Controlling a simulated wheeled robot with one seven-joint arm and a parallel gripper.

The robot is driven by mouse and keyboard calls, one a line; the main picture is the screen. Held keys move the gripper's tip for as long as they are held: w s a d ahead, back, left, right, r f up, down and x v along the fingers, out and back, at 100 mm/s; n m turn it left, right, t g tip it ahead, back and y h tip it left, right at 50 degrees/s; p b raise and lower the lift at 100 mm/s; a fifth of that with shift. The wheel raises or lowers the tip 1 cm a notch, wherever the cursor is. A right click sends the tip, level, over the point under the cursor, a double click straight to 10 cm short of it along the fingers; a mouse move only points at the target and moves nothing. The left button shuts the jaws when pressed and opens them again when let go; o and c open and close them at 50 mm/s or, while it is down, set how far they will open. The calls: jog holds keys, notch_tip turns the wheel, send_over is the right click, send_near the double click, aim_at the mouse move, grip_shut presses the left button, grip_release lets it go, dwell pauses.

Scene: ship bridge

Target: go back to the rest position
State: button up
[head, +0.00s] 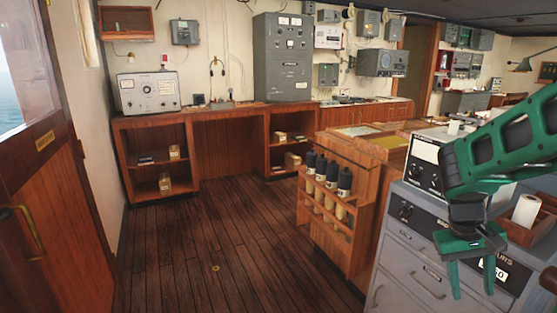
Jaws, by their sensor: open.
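My arm (513,145) is green and reaches in from the right edge of the head view. My gripper (471,280) hangs from it, pointing down, with its two green fingers apart and nothing between them. It shows in front of the grey drawer cabinet (405,257) at the lower right. The arm hides part of the cabinet's top and the instruments there. Whether the fingers touch the cabinet front, I cannot tell.
A wooden rack (333,208) with several dark-topped bottles stands left of the cabinet. A paper roll (526,211) sits in a wooden box beside my arm. The plank floor (215,245) is clear. A wooden door (40,200) is at left, shelves (160,120) at the back.

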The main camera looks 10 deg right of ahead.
jog(key=s+a+r+m+t+y, duration=0.1)
jog(key=s+a+r+m+y, duration=0.2)
jog(key=s+a, duration=0.4)
jog(key=s+r, duration=0.1)
jog(key=s, duration=0.4)
jog(key=shift+s+t+y, duration=0.3)
jog(key=shift+s+t, duration=0.05)
jog(key=shift+t, duration=0.05)
jog(key=shift+a, duration=0.1)
